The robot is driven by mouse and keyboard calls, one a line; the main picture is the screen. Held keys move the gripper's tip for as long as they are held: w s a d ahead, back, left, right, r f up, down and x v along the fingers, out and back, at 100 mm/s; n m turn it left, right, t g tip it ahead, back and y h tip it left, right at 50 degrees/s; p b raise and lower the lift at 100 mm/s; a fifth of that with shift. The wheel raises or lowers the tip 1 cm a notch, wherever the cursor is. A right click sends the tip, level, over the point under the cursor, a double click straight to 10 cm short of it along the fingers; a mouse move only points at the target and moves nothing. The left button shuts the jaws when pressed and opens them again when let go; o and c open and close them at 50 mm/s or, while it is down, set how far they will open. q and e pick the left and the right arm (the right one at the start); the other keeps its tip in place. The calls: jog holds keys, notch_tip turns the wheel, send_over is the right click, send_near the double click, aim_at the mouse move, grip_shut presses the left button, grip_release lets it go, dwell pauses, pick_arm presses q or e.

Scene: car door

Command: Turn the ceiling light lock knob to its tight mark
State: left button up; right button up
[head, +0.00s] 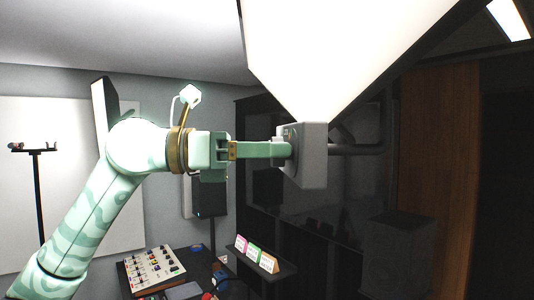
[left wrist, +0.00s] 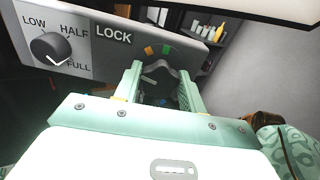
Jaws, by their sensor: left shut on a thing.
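The ceiling light (head: 345,50) is a large bright white panel with a grey control box (head: 314,155) at its lower corner. In the left wrist view, the box face carries the word LOCK (left wrist: 114,32), an orange mark (left wrist: 150,50) and a green mark (left wrist: 166,49). No wording is readable on these marks. My left gripper (head: 285,150) reaches the box from the left. In the left wrist view, its fingers (left wrist: 160,78) are shut on the lock knob (left wrist: 158,72), which is partly hidden between them. I cannot tell where its pointer stands. My right gripper is not in view.
A dark dimmer knob (left wrist: 50,46) labelled LOW, HALF and FULL sits on the same box, left of LOCK. A dark pipe (head: 358,149) runs right from the box. Below are a mixing console (head: 153,270) and a shelf with coloured cards (head: 252,251).

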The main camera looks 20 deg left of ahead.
pick_arm(q)
jog(key=shift+s+d+f+m+b, duration=0.1)
jog(key=shift+m+b, duration=0.65)
jog(key=shift+m, duration=3.15)
jog(key=shift+s+f+m+b, duration=0.1)
jog(key=shift+m+b, duration=0.65)
jog(key=shift+m, duration=3.15)
jog(key=o, duration=1)
jog(key=shift+c, duration=0.2)
